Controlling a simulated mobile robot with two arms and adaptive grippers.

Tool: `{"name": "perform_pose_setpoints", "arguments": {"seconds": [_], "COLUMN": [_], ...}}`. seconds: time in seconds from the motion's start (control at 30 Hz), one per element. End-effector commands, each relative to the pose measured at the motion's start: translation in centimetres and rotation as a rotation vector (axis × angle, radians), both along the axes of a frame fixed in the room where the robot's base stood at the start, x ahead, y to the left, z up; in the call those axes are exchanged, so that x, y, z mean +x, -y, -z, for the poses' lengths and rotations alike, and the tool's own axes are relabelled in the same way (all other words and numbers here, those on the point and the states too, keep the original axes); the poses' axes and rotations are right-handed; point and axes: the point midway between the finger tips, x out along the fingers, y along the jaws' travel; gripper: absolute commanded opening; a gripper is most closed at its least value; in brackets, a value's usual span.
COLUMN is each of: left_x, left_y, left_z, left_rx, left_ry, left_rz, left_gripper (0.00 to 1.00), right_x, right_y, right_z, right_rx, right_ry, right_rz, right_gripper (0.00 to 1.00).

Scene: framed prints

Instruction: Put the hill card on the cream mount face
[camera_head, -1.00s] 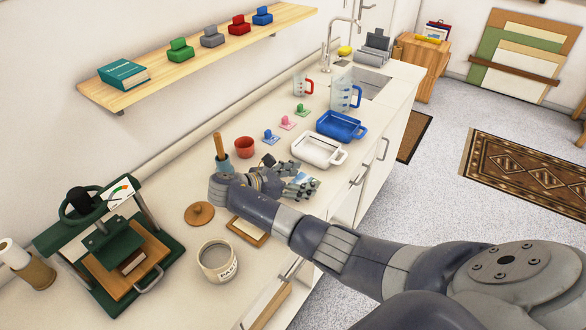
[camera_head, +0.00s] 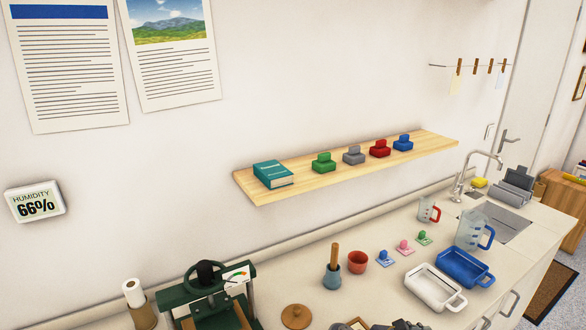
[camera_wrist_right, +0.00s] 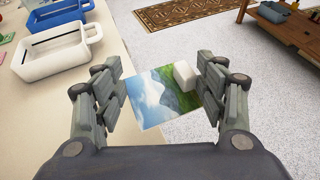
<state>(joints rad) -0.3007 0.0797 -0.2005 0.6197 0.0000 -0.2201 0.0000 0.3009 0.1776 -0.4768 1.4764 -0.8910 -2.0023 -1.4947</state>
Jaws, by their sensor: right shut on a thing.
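The hill card (camera_wrist_right: 165,95), with blue sky, a pale mountain and green slope, is between the fingers of my right gripper (camera_wrist_right: 160,92) in the right wrist view. A small white block (camera_wrist_right: 184,74) stands on its upper right part. The right gripper is shut on the card, which is held near the counter's front edge. In the head view only the top of this gripper (camera_head: 398,326) shows at the bottom edge. I cannot make out a cream mount face in the current views. My left gripper is not in view.
The counter holds a white tray (camera_head: 434,288), a blue tray (camera_head: 465,268), a red cup (camera_head: 358,262), a round wooden lid (camera_head: 296,316) and a green press (camera_head: 205,300). A shelf (camera_head: 345,170) runs above. Two printed sheets hang on the wall, one with a hill picture (camera_head: 168,22).

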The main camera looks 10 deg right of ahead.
Motion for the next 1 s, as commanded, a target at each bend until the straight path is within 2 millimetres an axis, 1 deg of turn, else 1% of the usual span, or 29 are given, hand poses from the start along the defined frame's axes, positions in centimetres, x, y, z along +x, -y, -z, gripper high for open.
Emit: {"name": "perform_pose_setpoints", "arguments": {"seconds": [0.17,0.27,0.43,0.6,0.7,0.8,0.9,1.0], "left_x": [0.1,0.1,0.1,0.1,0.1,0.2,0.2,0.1], "left_y": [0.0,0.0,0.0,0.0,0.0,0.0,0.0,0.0], "left_z": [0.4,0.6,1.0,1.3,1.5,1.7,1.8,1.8], "left_rx": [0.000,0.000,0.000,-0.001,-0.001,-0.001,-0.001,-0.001], "left_ry": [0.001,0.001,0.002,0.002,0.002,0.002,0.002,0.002], "left_rz": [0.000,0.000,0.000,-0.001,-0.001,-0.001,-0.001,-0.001], "left_gripper": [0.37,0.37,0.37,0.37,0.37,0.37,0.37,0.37], "right_x": [0.4,0.5,0.0,-1.2,-2.2,-3.2,-4.1,-4.6], "right_y": [-2.7,-5.1,-9.2,-12.7,-14.4,-15.6,-16.3,-16.7], "right_z": [-0.7,-1.8,-4.3,-7.4,-9.4,-11.3,-12.8,-13.9], "right_rx": [0.003,0.004,0.003,0.004,0.004,0.003,0.003,0.001], "right_ry": [0.003,0.003,0.004,0.006,0.007,0.007,0.005,0.003], "right_rz": [-0.154,-0.290,-0.520,-0.727,-0.833,-0.920,-0.981,-1.022], "right_gripper": [0.49,0.49,0.49,0.49,0.49,0.49,0.49,0.49]}}
